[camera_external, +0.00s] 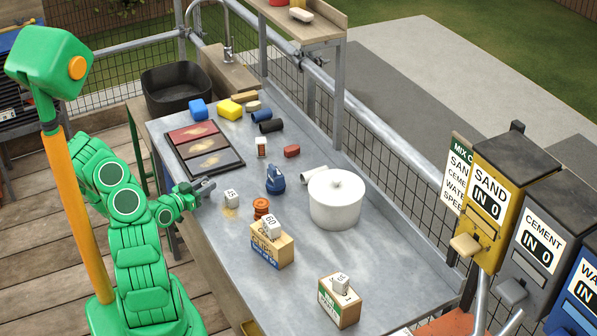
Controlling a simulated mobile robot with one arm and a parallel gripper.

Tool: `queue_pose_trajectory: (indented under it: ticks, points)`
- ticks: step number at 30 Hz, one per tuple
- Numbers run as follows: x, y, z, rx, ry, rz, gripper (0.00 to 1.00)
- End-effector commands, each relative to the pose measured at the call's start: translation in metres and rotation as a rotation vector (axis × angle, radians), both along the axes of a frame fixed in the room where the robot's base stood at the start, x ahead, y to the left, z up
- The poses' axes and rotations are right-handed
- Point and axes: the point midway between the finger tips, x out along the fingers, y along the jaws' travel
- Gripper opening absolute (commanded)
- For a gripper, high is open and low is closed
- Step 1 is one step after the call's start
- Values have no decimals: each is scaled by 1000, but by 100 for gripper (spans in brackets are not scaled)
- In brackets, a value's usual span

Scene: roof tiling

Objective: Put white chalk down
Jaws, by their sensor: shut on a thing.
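My gripper (207,187) is shut, just above the left edge of the grey metal worktop (300,265). It is left of a small white block with dark marks (232,198) and in front of a dark tray with three coloured panels (203,148). The thing between its fingers is too small to make out, so I cannot tell its shape or colour. I cannot clearly identify white chalk anywhere on the worktop. A white roll (313,175) lies beside the lidded white pot (336,200).
A blue bottle-like thing (275,181) and an orange spool (261,208) stand right of my gripper. Boxes (272,250) (339,303) bear white marked blocks. Blue and yellow blocks, dark rolls and a black basin (178,88) are at the back. The front middle is clear.

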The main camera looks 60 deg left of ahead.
Motion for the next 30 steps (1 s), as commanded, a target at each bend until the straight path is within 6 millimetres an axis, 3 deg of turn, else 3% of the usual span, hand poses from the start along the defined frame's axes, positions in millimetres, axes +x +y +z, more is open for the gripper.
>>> queue_pose_trajectory:
  ticks: [9,10,15,30]
  points:
    - [0,0,-4,0,1,0,2]
    - [0,0,-4,0,1,0,32]
    - [0,0,-4,0,1,0,56]
    - [0,0,-4,-1,1,0,56]
